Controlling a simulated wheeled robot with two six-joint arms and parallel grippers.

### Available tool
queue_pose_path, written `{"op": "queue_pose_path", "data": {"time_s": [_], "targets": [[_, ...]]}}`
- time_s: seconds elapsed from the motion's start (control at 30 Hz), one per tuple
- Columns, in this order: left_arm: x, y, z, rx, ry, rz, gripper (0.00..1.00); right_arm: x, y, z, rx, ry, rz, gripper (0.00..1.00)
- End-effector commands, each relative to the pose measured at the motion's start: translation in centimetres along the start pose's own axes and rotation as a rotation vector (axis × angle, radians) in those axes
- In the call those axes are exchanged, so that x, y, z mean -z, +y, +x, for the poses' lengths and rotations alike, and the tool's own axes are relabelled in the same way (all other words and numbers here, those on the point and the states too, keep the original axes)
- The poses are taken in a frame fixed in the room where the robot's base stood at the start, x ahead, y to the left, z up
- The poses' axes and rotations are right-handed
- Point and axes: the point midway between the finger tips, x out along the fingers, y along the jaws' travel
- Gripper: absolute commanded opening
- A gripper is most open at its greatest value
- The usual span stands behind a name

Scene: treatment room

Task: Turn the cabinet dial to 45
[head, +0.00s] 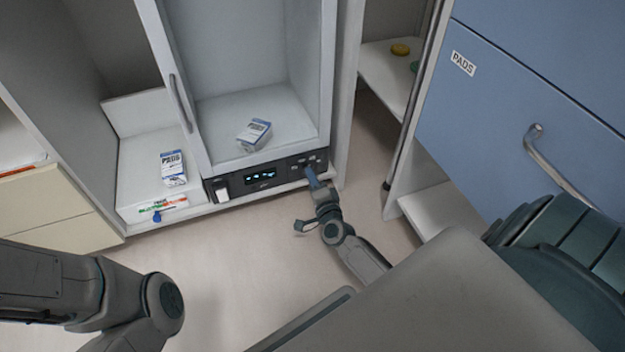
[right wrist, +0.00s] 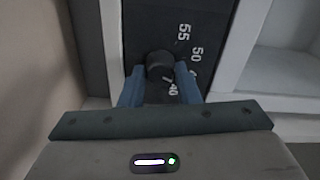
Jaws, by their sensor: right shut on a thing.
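The cabinet's black control panel (head: 268,176) runs along the bottom of the open cabinet, with a lit display left of centre. My right gripper (head: 314,178) is at the panel's right end and hides the dial in the head view. In the right wrist view, the blue fingers of my right gripper (right wrist: 160,72) are shut on the sides of the round dark dial (right wrist: 159,60). White scale numbers 55, 50 and 40 show beside the dial; the one between 50 and 40 is partly covered by a finger. I cannot tell exactly where the dial points. My left gripper is outside the view.
A white box (head: 254,134) lies inside the cabinet above the panel. Another box (head: 173,167) stands on the low shelf to the left. A blue drawer front (head: 500,110) labelled PADS is at the right. Open floor (head: 225,265) lies before the cabinet.

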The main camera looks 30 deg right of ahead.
Motion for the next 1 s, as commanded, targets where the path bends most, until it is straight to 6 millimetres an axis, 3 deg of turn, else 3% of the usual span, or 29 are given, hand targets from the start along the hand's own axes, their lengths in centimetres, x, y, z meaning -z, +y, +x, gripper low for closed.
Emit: {"op": "queue_pose_path", "data": {"time_s": [0.43,0.47,0.53,0.87,1.0], "targets": [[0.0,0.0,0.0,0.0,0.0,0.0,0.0,0.0,0.1,-0.1,-0.002,0.0,0.007,0.06],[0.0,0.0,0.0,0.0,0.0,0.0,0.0,0.0,0.1,-0.1,-0.002,0.0,0.007,0.35],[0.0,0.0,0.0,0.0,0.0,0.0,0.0,0.0,0.1,-0.1,-0.002,0.0,0.007,0.49],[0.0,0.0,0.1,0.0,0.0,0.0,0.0,0.0,0.0,-0.2,-0.001,0.0,0.007,0.51],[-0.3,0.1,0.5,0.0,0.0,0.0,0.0,0.0,-0.1,-1.8,-0.002,0.0,0.006,0.51]]}}
